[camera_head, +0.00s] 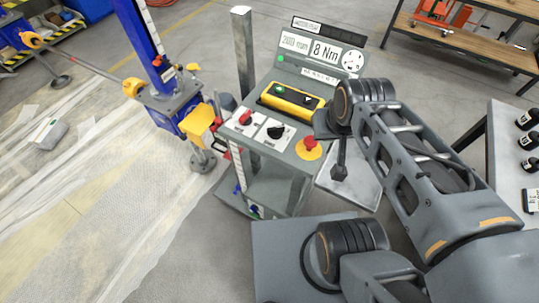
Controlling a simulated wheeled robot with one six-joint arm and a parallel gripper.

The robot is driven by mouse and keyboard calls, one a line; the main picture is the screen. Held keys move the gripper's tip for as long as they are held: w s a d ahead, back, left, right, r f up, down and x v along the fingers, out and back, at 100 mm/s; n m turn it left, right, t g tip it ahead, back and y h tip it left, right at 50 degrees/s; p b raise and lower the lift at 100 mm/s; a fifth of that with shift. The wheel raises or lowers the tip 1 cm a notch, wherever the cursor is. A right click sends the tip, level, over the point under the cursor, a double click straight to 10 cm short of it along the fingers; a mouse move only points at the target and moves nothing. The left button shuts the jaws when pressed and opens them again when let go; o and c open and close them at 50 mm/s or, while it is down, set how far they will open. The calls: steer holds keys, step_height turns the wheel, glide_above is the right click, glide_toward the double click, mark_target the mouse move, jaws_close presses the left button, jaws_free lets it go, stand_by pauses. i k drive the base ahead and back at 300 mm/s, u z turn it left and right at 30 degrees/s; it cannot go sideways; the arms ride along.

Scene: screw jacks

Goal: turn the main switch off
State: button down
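A control box (290,165) stands on a grey cart in the middle of the head view. Its sloped top carries a red rotary switch (245,117) on a white plate at the left. A black rotary knob (275,131) on a second white plate sits beside it. A red mushroom button (310,143) on a yellow disc is at the right. I cannot tell from the labels which is the main switch. My arm comes from the lower right and its wrist end is beside the box's right side. My gripper's fingers cannot be made out clearly there. Nothing of mine visibly touches the switches.
A blue screw jack (145,45) with a yellow part stands close at the left. A table (510,165) with dark items is at right.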

mark_target(245, 120)
steer(key=z, duration=0.05)
steer(key=k, duration=0.45)
steer(key=u, duration=0.3)
steer(key=i, duration=0.4)
steer(key=u, duration=0.4)
